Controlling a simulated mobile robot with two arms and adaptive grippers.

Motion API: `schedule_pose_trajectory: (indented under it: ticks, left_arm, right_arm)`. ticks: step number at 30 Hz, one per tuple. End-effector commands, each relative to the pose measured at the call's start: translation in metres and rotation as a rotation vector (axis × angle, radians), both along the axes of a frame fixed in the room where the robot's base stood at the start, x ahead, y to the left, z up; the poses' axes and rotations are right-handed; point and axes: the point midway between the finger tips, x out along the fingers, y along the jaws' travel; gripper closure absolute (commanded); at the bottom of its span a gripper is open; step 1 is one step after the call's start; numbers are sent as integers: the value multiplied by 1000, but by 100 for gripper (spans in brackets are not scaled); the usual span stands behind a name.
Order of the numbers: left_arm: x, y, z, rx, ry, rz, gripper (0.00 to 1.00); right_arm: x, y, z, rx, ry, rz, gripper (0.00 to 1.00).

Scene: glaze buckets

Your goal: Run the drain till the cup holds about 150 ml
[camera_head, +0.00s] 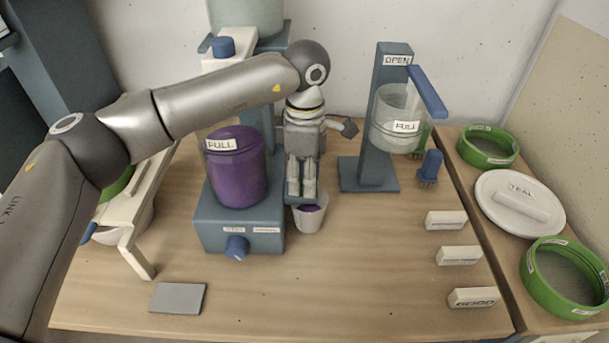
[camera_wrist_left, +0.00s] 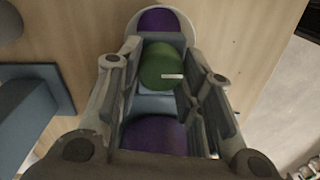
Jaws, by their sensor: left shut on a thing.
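A purple bucket (camera_head: 237,170) labelled FULL sits on a blue stand (camera_head: 230,228) with a blue knob (camera_head: 236,248) on its front. A pale cup (camera_head: 308,220) stands at the stand's right side with purple liquid in it; its volume cannot be read. My left gripper (camera_head: 301,196) points down just above and behind the cup's rim. In the left wrist view its fingers are around a rounded green part (camera_wrist_left: 160,65), which looks like the drain's handle. The cup (camera_wrist_left: 187,24) shows beyond it and purple (camera_wrist_left: 155,135) shows below. My right gripper is not in view.
A blue post (camera_head: 372,150) marked OPEN holds a clear container labelled FULL (camera_head: 398,130). Several white label blocks (camera_head: 446,220) stand at the right. Green rings (camera_head: 560,280) and a white plate (camera_head: 510,225) lie on the side table. A grey pad (camera_head: 178,298) lies in front.

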Motion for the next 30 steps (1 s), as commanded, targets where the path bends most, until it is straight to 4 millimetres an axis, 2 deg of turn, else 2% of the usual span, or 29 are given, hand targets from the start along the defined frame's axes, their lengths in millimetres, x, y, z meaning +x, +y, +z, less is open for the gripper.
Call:
schedule_pose_trajectory:
  ticks: [2,3,8,16,20,23,30]
  left_arm:
    - [1,0,2,-2,-4,-1,89]
    - [1,0,2,-2,-4,-1,63]
    - [1,0,1,-1,-3,0,44]
    - [0,0,1,0,-2,0,44]
    - [1,0,8,-1,-3,1,44]
    - [2,0,23,-1,-5,1,44]
    - [3,-1,74,-1,-5,0,44]
  right_arm:
    - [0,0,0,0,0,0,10]
    - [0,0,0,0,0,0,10]
    - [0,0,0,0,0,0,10]
    - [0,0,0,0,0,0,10]
    - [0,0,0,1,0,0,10]
    - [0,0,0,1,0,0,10]
    - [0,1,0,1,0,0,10]
